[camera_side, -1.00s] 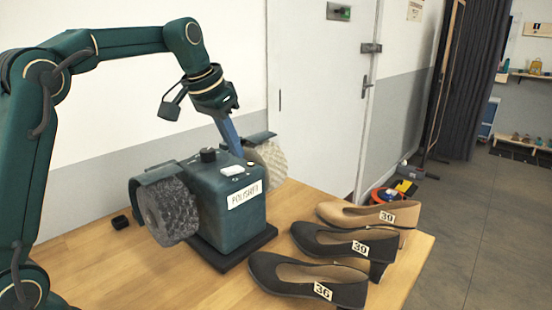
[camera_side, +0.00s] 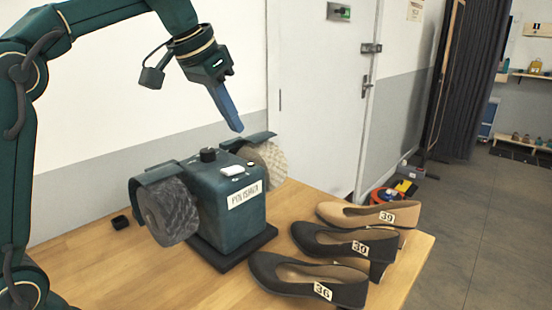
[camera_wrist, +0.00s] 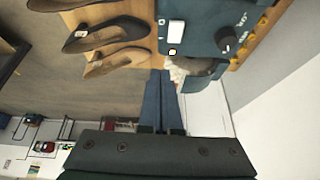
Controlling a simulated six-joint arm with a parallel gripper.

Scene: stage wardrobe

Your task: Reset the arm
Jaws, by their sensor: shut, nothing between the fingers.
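My gripper (camera_side: 238,128) is shut and empty. It hangs in the air above the back of the green polisher (camera_side: 228,200), with its blue fingers pointing down and slightly to the right. In the wrist view the two fingers (camera_wrist: 161,74) lie side by side with the polisher (camera_wrist: 205,25) beyond them. The polisher has a dark grey wheel (camera_side: 168,210) on the left and a pale wheel (camera_side: 268,165) on the right. A white switch (camera_side: 231,170) and a black knob (camera_side: 207,154) are on its top.
A tan shoe (camera_side: 350,213) and two black shoes, the middle one (camera_side: 335,240) and the front one (camera_side: 300,276), stand right of the polisher on the wooden table (camera_side: 150,270). A small black block (camera_side: 120,222) lies at the left. A door (camera_side: 320,100) stands behind.

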